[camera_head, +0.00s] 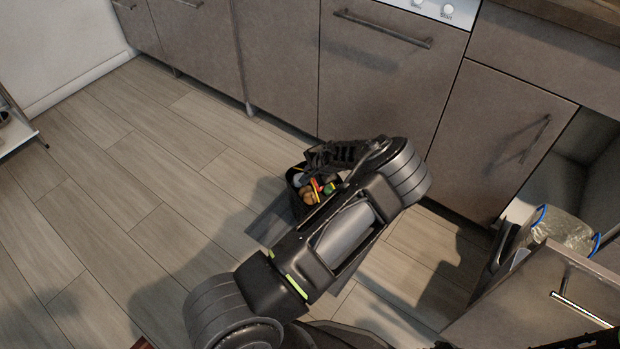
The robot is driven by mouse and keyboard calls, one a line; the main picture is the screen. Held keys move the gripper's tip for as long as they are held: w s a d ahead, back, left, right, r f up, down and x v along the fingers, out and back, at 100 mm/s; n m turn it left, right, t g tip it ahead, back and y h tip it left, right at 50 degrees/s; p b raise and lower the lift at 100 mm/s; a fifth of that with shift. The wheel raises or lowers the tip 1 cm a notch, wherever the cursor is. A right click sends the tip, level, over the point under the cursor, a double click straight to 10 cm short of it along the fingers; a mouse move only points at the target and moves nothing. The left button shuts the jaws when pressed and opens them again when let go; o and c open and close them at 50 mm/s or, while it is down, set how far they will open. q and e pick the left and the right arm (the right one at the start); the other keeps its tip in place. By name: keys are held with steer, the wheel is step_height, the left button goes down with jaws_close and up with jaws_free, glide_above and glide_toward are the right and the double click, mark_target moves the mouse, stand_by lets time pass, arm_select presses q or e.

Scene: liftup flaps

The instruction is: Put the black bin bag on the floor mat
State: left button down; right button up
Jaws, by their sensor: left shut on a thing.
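The black bin bag (297,203) is open at the top, with red, orange, green and yellow rubbish showing inside. My left gripper (314,166) is at the bag's upper rim and is shut on it; the fingertips are partly hard to make out. A flat dark grey patch, which looks like the floor mat (268,226), shows below and left of the bag. My arm hides much of the patch and the bag's right side. I cannot tell whether the bag touches the mat or hangs above it.
Grey-brown cabinets (280,60) and a dishwasher front (385,75) line the back. At right, an open drawer front (545,300) stands by a bin with a clear, blue-rimmed liner (562,232). A white shelf (15,132) is at far left. The wooden floor (110,200) at left is clear.

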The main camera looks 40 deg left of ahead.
mark_target(310, 184)
arm_select(q)
steer(key=shift+f+b, duration=0.4)
steer(key=shift+f, duration=1.1)
steer(key=shift+f, duration=0.15)
steer(key=c, duration=1.5)
jaws_free()
steer(key=shift+c, duration=0.2)
steer(key=shift+d+r, duration=0.1)
steer(key=shift+r, duration=0.15)
steer(key=p+v, duration=0.4)
steer(key=v, duration=0.7)
steer(key=shift+s+r, duration=0.15)
steer(key=shift+r, duration=0.15)
